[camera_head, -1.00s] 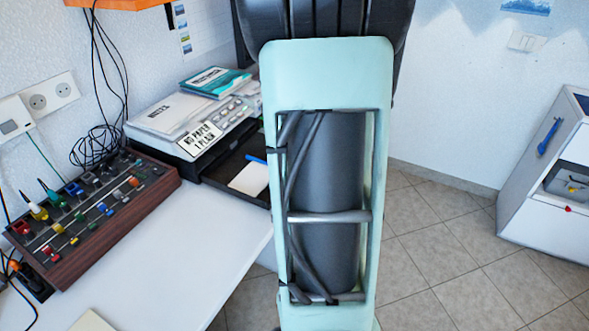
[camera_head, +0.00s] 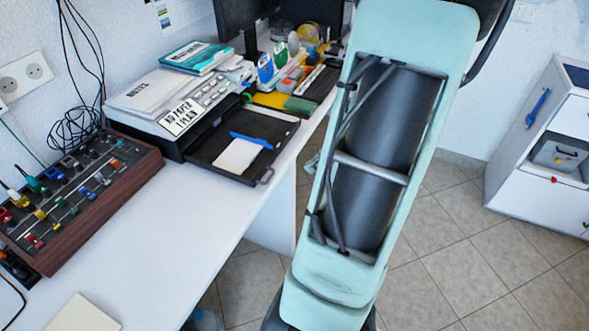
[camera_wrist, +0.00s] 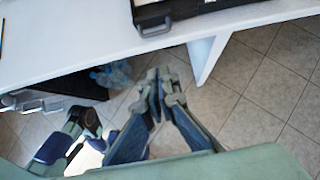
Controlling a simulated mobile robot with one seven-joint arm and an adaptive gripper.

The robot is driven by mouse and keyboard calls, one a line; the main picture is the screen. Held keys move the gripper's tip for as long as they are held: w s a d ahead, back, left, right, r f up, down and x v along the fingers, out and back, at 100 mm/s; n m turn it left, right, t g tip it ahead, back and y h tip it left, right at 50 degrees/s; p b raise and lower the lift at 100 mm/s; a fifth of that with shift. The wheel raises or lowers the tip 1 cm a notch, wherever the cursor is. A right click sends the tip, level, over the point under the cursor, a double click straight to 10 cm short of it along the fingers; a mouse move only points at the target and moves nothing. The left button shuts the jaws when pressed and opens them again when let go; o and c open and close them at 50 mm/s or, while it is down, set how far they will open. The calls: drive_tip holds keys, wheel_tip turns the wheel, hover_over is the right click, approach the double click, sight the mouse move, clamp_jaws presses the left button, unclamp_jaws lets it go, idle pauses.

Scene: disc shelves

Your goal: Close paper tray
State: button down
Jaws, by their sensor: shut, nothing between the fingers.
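The black paper tray (camera_head: 272,130) is pulled out from the front of the grey printer (camera_head: 178,116) on the white desk. A white pad (camera_head: 237,156) and a blue pen (camera_head: 251,140) lie in it. In the wrist view, the tray's front with its handle (camera_wrist: 154,27) shows at the top, at the desk edge. My gripper (camera_wrist: 162,78) is shut and empty. In that picture it is below the tray handle and apart from it, with floor behind it.
A wooden box with coloured knobs (camera_head: 75,195) stands left of the printer on the desk (camera_head: 165,235). Colourful stationery (camera_head: 290,75) is behind the tray. A white cabinet (camera_head: 545,150) stands far right. Clear tiled floor lies right of the desk.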

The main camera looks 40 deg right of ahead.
drive_tip(key=shift+w+a+r+b+x, duration=0.2)
drive_tip(key=shift+b+x, duration=0.25)
drive_tip(key=shift+x, duration=1.65)
drive_tip(key=shift+w+a+r+b+x, duration=0.1)
drive_tip(key=shift+w+r+b+x, duration=0.3)
drive_tip(key=shift+x, duration=1.7)
drive_tip(key=shift+w+a+r+b+x, duration=0.15)
drive_tip(key=shift+b+x, duration=0.35)
drive_tip(key=shift+x, duration=1.55)
drive_tip(key=shift+w, duration=0.15)
drive_tip(key=p, duration=0.5)
approach(200, 155)
drive_tip(key=x, duration=0.5)
drive_tip(key=shift+w+f, duration=0.1)
